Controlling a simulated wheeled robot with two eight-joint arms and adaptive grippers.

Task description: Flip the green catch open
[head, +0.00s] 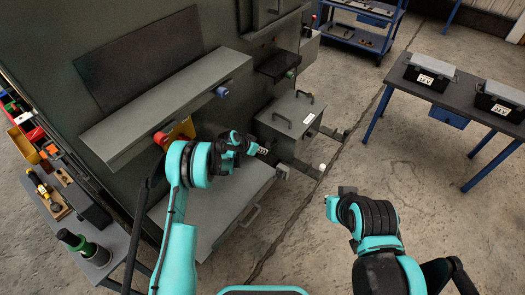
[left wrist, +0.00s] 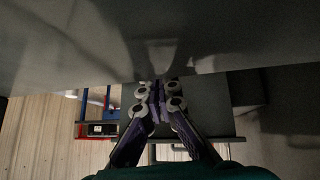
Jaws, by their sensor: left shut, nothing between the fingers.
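A small green piece (head: 291,74), which looks like the green catch, shows at the lower front of a dark ledge on the grey enclosure (head: 130,40). It is too small to tell whether it is open. My left gripper (head: 263,151) is shut and empty, lower than the green piece and apart from it, near the left side of a grey box with handles. In the left wrist view its purple-and-grey fingers (left wrist: 158,100) are together under a large grey surface. The green piece does not show there. My right gripper (head: 346,190) is out over the floor, its fingers unclear.
A red knob (head: 160,137) and a blue knob (head: 221,91) sit on the long grey cover. The grey box (head: 290,118) stands beside my left gripper, above an open grey panel (head: 215,215).

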